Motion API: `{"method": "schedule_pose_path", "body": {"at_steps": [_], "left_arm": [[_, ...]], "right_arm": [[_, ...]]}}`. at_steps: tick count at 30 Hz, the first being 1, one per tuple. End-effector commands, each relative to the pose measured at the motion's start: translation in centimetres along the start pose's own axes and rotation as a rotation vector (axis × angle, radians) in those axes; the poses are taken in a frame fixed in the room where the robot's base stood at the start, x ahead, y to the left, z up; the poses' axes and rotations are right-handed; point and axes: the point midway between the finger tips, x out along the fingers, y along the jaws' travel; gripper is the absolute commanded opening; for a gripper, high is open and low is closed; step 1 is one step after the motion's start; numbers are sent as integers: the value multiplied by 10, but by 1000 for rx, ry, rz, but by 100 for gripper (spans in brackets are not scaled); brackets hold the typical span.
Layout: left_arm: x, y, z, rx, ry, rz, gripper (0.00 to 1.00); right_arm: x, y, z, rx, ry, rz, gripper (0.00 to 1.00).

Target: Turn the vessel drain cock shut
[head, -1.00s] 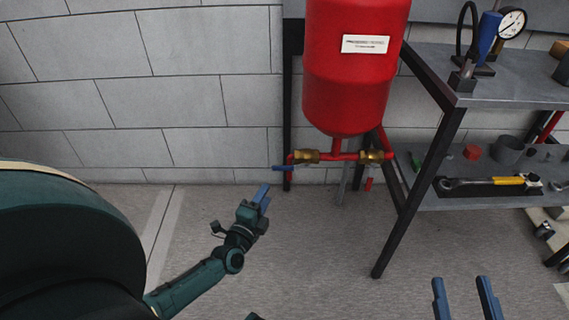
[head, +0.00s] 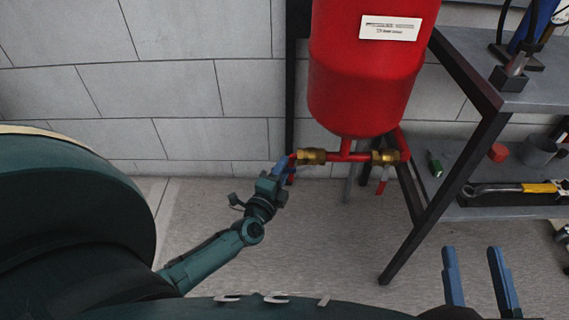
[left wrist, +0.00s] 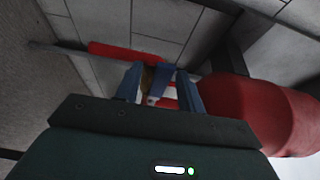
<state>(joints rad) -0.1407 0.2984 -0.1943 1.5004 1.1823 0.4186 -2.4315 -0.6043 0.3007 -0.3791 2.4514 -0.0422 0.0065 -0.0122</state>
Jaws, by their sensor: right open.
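The red vessel (head: 365,80) hangs above a red pipe with two brass cocks. The left brass cock (head: 311,156) has a blue lever, mostly hidden by my gripper in the head view. The right brass cock (head: 386,157) has a red lever (head: 382,185) hanging down. My left gripper (head: 282,167) is at the left cock's lever. In the left wrist view, its fingers (left wrist: 160,88) stand apart with the blue lever (left wrist: 157,84) between them; firm contact is not visible. My right gripper (head: 471,250) is open and empty at the lower right. I cannot tell which cock is the drain.
A dark metal frame leg (head: 440,205) stands right of the cocks. A shelf (head: 500,208) beyond it holds a wrench (head: 500,190), a red cap and a grey cup. A block wall (head: 190,90) is behind. The floor below the cocks is clear.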

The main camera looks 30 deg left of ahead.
Motion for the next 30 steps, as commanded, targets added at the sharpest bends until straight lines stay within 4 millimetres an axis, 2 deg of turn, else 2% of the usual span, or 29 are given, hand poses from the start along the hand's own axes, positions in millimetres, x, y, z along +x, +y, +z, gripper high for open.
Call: {"method": "schedule_pose_path", "body": {"at_steps": [12, 26, 30], "left_arm": [[0, 0, -2, 0, 0, 0, 39], [0, 0, -1, 0, 0, 0, 1], [0, 0, -1, 0, 0, 0, 0]], "right_arm": [[1, 0, -1, -1, 4, -6, 44], [-1, -2, 1, 3, -1, -6, 44], [-2, -2, 2, 5, -5, -6, 44]]}}
